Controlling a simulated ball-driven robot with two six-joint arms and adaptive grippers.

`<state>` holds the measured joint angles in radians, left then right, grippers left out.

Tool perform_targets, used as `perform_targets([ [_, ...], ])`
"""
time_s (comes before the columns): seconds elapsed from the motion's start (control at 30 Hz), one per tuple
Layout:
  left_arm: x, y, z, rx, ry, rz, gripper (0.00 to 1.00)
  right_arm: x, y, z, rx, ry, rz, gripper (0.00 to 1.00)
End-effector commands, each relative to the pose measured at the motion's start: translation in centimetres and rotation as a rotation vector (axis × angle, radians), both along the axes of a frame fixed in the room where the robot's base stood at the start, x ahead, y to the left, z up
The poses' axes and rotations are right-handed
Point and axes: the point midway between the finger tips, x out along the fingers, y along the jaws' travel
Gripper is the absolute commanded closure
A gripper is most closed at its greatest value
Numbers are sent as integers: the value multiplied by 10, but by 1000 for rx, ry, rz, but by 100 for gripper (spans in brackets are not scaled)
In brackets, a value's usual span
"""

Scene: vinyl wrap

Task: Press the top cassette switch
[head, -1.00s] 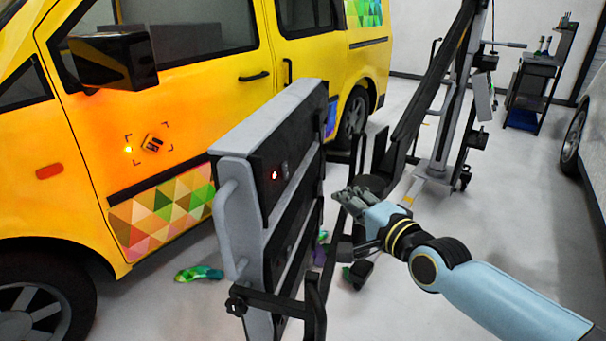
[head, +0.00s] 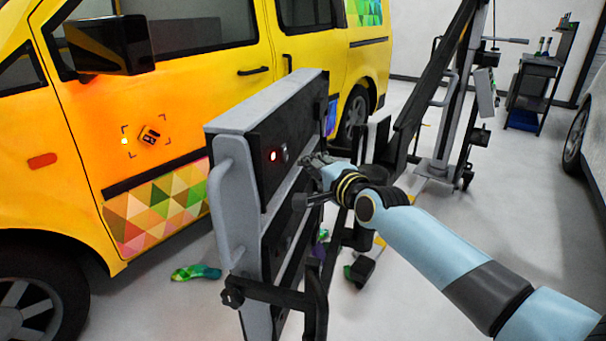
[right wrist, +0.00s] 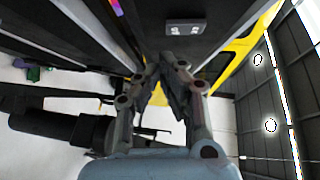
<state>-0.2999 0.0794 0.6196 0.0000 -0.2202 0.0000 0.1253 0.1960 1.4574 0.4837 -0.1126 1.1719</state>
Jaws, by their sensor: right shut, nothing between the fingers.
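The top cassette (head: 280,150) is the upper dark box on the grey lamp frame. Its face carries a lit red light (head: 273,156) and a small grey switch (head: 285,153). In the right wrist view, a grey plate with two small marks (right wrist: 185,27) sits on a dark face beyond the fingers; it looks like the switch. My right gripper (head: 313,161) is just to the right of the switch in the head view, with a small gap showing. Its fingers (right wrist: 168,72) are shut and empty. The lower cassette (head: 283,235) is partly hidden. My left gripper is out of view.
The yellow van (head: 160,130) stands close behind the lamp frame, with an orange glow on its door. The lamp's stand and dark boom (head: 437,80) rise behind my right arm. Crumpled colourful wrap (head: 196,272) lies on the floor. Open floor is at the right.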

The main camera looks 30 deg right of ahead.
Motion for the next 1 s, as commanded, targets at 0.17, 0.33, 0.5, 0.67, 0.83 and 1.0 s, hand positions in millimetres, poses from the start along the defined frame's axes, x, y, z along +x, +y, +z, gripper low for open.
perform_targets([
  [0.17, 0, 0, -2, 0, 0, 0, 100, 12, 11, -1, -1, -2, -1, 100],
  [0.33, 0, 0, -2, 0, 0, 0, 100, 14, 14, -1, -3, -1, -1, 100],
  [0.5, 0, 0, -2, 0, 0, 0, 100, 14, 14, -1, -2, -2, -1, 100],
  [0.67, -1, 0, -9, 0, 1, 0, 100, 15, 15, -4, 6, -11, 0, 100],
  [0.83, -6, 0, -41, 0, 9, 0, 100, 19, 20, -15, 63, -63, 0, 100],
  [1.0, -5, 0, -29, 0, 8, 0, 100, 19, 19, -4, 57, -60, -1, 100],
])
